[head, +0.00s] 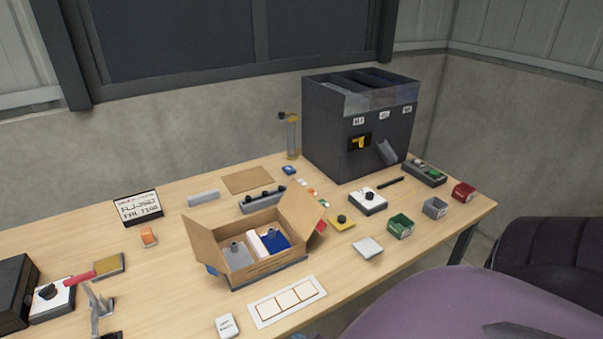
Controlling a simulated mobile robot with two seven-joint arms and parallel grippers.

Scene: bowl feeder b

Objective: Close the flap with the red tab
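An open brown cardboard box (265,268) stands on a grey base at the middle of the table. Its left flap (204,240) and right flap (297,212) stand up and outward, open. A small red tab (321,227) shows at the outer edge of the right flap. A bit of blue (212,270) shows below the left flap; I cannot tell if it is a tab. Inside the box lie a grey piece (237,257), a white piece and a blue piece (276,241). Neither of my grippers can be made out in this view.
A dark feeder machine (340,130) stands at the back right. A white framed card (288,301) lies in front. A red-handled clamp (97,303) stands front left.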

